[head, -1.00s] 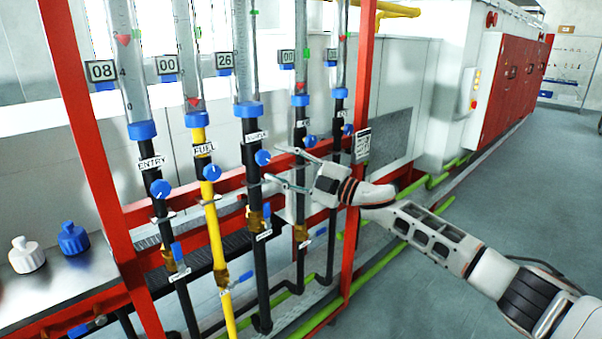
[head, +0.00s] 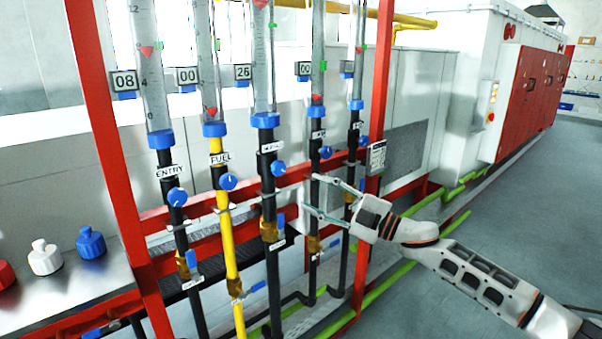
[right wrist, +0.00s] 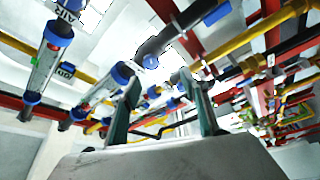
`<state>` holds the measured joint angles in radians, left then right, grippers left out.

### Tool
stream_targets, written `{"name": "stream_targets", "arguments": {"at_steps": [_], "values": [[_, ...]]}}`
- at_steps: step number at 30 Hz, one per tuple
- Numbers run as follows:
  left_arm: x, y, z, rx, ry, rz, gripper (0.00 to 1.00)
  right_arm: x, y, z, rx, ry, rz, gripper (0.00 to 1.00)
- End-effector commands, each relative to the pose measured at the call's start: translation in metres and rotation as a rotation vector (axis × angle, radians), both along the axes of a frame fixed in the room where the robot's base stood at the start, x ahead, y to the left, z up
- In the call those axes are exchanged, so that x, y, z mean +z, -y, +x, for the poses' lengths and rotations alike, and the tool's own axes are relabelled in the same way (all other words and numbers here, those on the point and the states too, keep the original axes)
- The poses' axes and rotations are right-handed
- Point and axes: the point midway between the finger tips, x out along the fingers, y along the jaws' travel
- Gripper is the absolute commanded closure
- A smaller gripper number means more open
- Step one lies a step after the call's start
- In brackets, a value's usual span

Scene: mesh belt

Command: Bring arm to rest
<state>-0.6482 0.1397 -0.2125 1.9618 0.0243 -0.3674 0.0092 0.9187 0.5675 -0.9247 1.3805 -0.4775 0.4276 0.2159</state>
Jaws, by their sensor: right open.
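My right gripper (head: 309,196) is in the head view, in front of the pipe rack at the right. Its two fingers are spread apart with nothing between them, and they point left toward the pipes. In the right wrist view the open fingers (right wrist: 165,112) stand apart against blurred pipes. The rack's pipes carry blue round knobs, such as the knob (head: 279,168) left of the gripper. The fingertips overlap the pipes in the picture; whether they touch cannot be told. My right arm reaches in from the lower right. My left gripper is not in view.
The red rack frame (head: 378,85) has an upright just behind my gripper. A yellow pipe labelled FUEL (head: 222,200) stands left of it. White (head: 45,258) and blue (head: 91,243) bottles stand on the metal bench at left. Grey floor (head: 520,220) is clear at right.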

Motion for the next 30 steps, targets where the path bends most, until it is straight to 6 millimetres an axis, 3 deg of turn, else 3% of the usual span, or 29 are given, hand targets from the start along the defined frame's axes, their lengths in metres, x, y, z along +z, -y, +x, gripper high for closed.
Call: {"name": "stream_targets", "arguments": {"at_steps": [1,6,14,23,30], "values": [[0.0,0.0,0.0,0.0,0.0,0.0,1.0,-0.02,-0.006,-0.008,-0.003,-0.034,0.025,0.55],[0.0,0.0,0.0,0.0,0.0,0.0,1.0,-0.084,-0.02,-0.036,-0.055,-0.16,0.135,0.55],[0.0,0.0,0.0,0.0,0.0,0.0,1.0,-0.181,-0.018,-0.089,-0.19,-0.385,0.282,0.55],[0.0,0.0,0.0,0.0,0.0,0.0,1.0,-0.294,0.014,-0.172,-0.405,-0.673,0.392,0.55],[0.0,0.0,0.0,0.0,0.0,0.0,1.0,-0.38,0.055,-0.264,-0.608,-0.916,0.421,0.55]]}}
